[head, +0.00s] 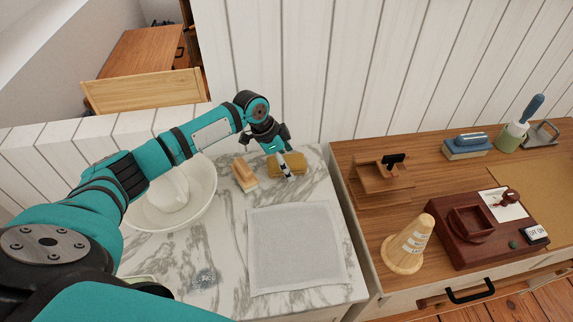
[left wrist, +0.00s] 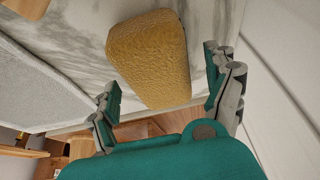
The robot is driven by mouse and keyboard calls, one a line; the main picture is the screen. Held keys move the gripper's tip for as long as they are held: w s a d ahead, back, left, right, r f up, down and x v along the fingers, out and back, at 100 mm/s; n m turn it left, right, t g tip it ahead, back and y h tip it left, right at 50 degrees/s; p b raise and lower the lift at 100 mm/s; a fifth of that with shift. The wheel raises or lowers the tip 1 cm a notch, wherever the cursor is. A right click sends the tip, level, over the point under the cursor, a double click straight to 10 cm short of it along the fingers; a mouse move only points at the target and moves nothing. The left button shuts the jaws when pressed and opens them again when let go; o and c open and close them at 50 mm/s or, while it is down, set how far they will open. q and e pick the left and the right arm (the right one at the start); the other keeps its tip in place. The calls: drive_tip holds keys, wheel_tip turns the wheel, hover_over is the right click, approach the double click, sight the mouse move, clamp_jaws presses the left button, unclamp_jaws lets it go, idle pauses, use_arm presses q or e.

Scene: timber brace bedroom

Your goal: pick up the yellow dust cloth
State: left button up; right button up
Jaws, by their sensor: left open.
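The yellow dust cloth (head: 291,168) looks like a thick, folded block with a rough surface. It lies on the marble top near the back wall, partly hidden behind my left gripper (head: 270,148) in the head view. In the left wrist view the cloth (left wrist: 149,60) sits in front of and partly between the two fingers of the left gripper (left wrist: 161,92). The fingers are spread apart with a gap on both sides of it, and nothing is held. My right gripper is not seen.
A wooden brush (head: 244,174) lies just left of the cloth. A white basin (head: 203,210) stands further left. A pale grey mat (head: 295,248) lies flat in front. A wooden desk (head: 358,216) on the right holds a cone (head: 410,245) and a dark red box (head: 478,247).

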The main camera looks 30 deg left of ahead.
sight(291, 162)
use_arm(q)
drive_tip(key=shift+f, duration=0.25)
idle(0.3)
drive_tip(key=c, duration=1.3)
drive_tip(key=shift+r, duration=0.15)
drive_tip(key=r, duration=0.2)
drive_tip(key=r+b, duration=0.1)
drive_tip(key=shift+s+d+r, duration=0.2)
drive_tip(key=shift+s+r, duration=0.15)
drive_tip(key=shift+s, duration=0.05)
drive_tip(key=s+d, duration=0.2)
drive_tip(key=s, duration=0.2)
drive_tip(key=s+d+r, duration=0.1)
drive_tip(key=s+d, duration=0.1)
drive_tip(key=s, duration=0.3)
drive_tip(key=s+d+b, duration=0.1)
drive_tip(key=s+d, duration=0.1)
drive_tip(key=s, duration=0.2)
drive_tip(key=shift+s+d+r, duration=0.3)
drive_tip(key=shift+d, duration=0.1)
